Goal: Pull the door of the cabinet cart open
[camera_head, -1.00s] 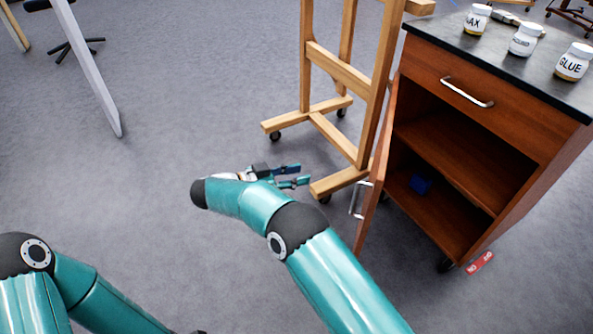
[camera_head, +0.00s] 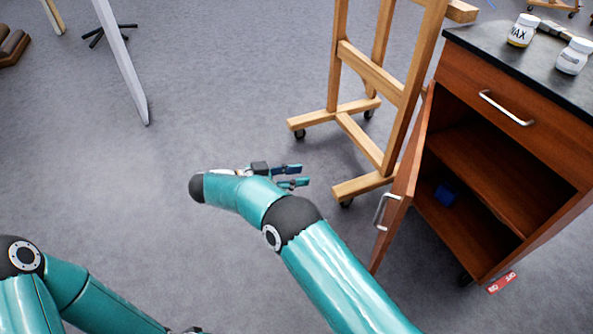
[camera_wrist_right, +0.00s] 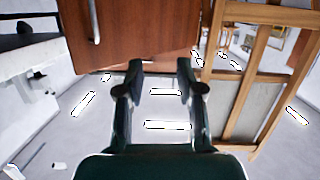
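The wooden cabinet cart (camera_head: 540,135) stands at the right in the head view, with a dark top. Its door (camera_head: 404,190) stands wide open on the left side, with a silver handle (camera_head: 385,211) on its outer face. The lower compartment shows a shelf and a small blue object (camera_head: 445,194). My right gripper (camera_head: 300,176) is open and empty, left of the door and apart from the handle. In the right wrist view the gripper's fingers (camera_wrist_right: 159,68) are apart, with a brown wooden panel (camera_wrist_right: 145,30) beyond them. My left gripper is not clearly visible in the head view.
A wooden easel (camera_head: 372,70) on casters stands close behind the open door. Jars (camera_head: 523,30) stand on the cart top. A red tag (camera_head: 502,283) lies by the cart's base.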

